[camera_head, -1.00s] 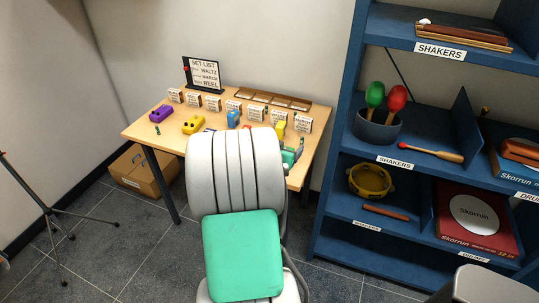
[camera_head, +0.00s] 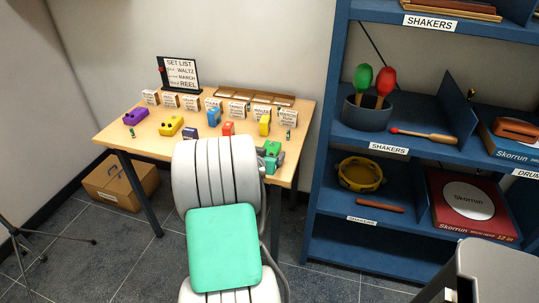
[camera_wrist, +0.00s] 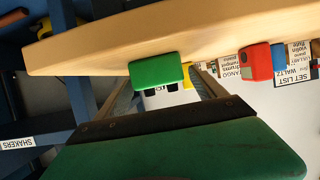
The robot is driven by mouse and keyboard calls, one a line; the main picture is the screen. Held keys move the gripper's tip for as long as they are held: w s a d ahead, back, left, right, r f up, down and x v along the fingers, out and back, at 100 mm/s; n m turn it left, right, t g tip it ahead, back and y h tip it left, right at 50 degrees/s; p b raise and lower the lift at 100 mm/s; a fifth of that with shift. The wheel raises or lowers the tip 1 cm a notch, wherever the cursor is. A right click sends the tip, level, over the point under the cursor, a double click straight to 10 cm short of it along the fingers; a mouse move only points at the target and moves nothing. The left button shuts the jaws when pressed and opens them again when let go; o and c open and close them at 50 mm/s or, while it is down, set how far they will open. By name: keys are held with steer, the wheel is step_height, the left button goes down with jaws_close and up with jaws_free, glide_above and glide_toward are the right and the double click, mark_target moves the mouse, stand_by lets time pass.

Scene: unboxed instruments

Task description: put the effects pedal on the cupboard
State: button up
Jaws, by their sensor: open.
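Several small pedals stand on the wooden table: purple (camera_head: 135,117), yellow (camera_head: 171,125), dark blue (camera_head: 188,133), light blue (camera_head: 214,107), red (camera_head: 228,128), a second yellow (camera_head: 265,124) and green (camera_head: 272,148). Which one is meant I cannot tell. My gripper (camera_wrist: 165,92) is open at the table's near right edge. The green pedal also shows in the wrist view (camera_wrist: 158,72), in front of the open fingers, with no clear contact. My arm hides part of the table front. No cupboard is clearly identifiable.
White cards and a set list sign (camera_head: 180,75) stand at the back of the table (camera_head: 150,146). A blue shelf (camera_head: 335,150) with shakers is at the right. A grey object (camera_head: 495,265) fills the lower right corner. A cardboard box (camera_head: 120,182) lies under the table.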

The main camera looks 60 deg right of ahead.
mark_target(270, 148)
steer(key=x, duration=0.4)
steer(key=shift+r, duration=0.1)
steer(key=shift+a+r, duration=0.1)
jaws_close()
stand_by(0.6)
steer(key=shift+r, duration=0.1)
steer(key=shift+r, duration=0.25)
step_height(270, 148, up, 3)
steer(key=shift+f, duration=0.25)
steer(key=a+r, duration=0.1)
steer(key=r, duration=0.1)
steer(key=s+a+r, duration=0.1)
steer(key=a+r, duration=0.1)
steer(key=s+a+r+p, duration=0.1)
steer(key=a+r, duration=0.1)
steer(key=r, duration=0.1)
steer(key=shift+s, duration=0.2)
steer(key=s+a+r, duration=0.3)
steer(key=a, duration=0.4)
steer(key=shift+s+a, duration=0.25)
steer(key=shift+s, duration=0.15)
